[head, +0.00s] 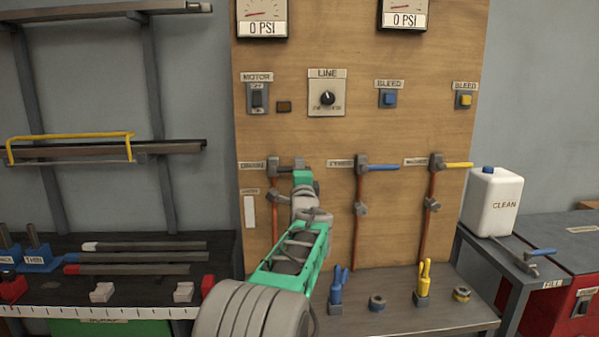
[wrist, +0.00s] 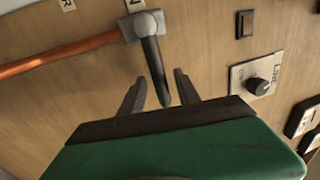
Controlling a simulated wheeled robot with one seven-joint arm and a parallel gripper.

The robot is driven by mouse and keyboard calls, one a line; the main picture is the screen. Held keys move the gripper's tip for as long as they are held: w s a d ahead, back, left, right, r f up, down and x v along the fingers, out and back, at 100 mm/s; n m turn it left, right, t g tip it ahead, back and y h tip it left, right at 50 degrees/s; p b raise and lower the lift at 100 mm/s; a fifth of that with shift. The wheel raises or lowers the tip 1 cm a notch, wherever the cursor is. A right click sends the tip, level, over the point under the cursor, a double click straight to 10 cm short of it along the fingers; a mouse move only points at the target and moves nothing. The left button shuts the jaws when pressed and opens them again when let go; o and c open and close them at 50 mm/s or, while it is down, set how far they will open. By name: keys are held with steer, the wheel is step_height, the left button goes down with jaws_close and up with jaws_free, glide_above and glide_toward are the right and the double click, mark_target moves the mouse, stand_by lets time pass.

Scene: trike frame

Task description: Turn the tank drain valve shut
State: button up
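The tank drain valve (head: 273,167) is the leftmost valve on the wooden board, on top of a copper pipe; its label is hard to read. It also shows in the wrist view (wrist: 143,25) with its dark lever (wrist: 155,72). The lever lies about square across the pipe, pointing right in the head view. My gripper (wrist: 158,85) is open, with one finger on each side of the lever's outer end. Gaps show between lever and fingers. In the head view my gripper (head: 303,177) hides part of the lever.
Two similar valves, with a blue lever (head: 378,167) and a yellow lever (head: 457,165), stand to the right. Above are the motor switch (head: 257,97), line knob (head: 327,98) and bleed buttons. A bench (head: 400,318) with small parts lies below; a rack (head: 150,90) stands left.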

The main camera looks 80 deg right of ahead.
steer(key=b+v, duration=0.1)
steer(key=v, duration=0.6)
steer(key=shift+s+a+b, duration=0.15)
steer(key=shift+a+b, duration=0.15)
steer(key=shift+a, duration=0.05)
steer(key=shift+f, duration=0.1)
